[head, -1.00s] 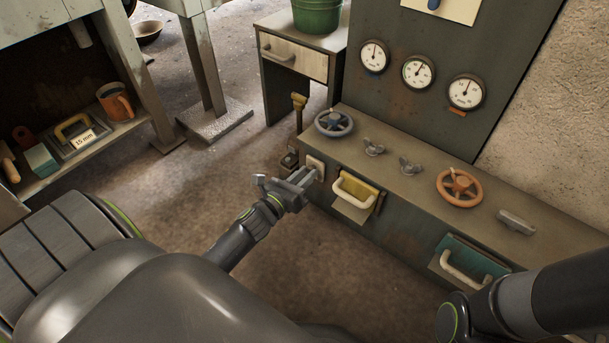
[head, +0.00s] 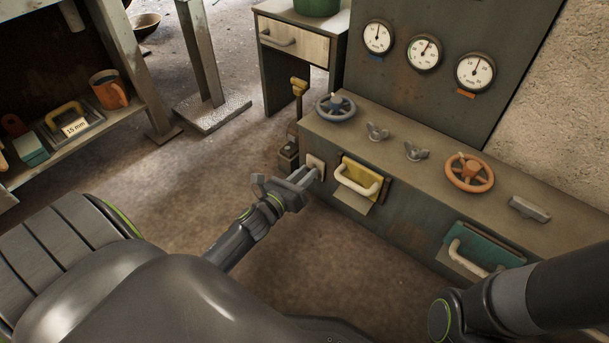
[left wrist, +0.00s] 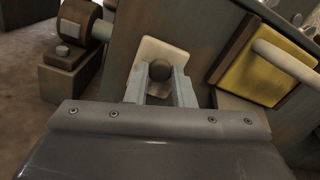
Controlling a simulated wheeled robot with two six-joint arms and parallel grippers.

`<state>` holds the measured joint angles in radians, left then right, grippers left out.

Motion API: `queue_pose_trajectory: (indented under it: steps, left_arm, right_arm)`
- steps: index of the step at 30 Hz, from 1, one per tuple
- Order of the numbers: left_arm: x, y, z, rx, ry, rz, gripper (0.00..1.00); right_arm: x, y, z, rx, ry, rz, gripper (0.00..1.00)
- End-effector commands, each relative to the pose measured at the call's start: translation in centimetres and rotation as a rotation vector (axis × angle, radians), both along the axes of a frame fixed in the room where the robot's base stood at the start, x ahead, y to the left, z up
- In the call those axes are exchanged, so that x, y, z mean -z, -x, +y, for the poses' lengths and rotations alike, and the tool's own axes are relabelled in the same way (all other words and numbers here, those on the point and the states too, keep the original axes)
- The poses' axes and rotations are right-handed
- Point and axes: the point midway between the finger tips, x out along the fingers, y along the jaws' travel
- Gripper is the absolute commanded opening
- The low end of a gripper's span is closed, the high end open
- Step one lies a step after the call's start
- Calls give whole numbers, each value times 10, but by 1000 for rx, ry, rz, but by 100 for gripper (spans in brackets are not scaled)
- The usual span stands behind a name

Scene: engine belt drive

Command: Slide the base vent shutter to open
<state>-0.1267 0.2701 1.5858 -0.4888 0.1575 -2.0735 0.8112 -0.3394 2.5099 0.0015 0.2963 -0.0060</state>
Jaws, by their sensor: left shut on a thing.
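My left gripper (head: 304,177) is at the left end of the console's front face, at a small pale plate (head: 316,166). In the left wrist view my left gripper (left wrist: 160,85) is shut on a round dark knob (left wrist: 160,70), which stands in front of the pale plate (left wrist: 164,52). To the right of it on the same face are a yellow panel (head: 352,171) with a cream handle and a teal panel (head: 490,249) with a cream handle. I cannot tell which part is the vent shutter. My right gripper is out of view.
The console top (head: 445,175) carries a blue-grey handwheel (head: 335,107), wing-shaped knobs (head: 415,152) and an orange handwheel (head: 469,173). A drawer cabinet (head: 293,42) is behind.

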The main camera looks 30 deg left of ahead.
Motion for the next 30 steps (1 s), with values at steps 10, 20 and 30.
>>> queue_pose_trajectory:
  steps: [10,20,30]
  left_arm:
    - [4,1,1,-5,0,11,43]
    - [3,3,1,-4,0,8,44]
    - [4,55,5,-4,1,12,44]
  right_arm:
    - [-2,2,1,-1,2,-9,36]
    - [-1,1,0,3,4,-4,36]
    - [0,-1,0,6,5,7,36]
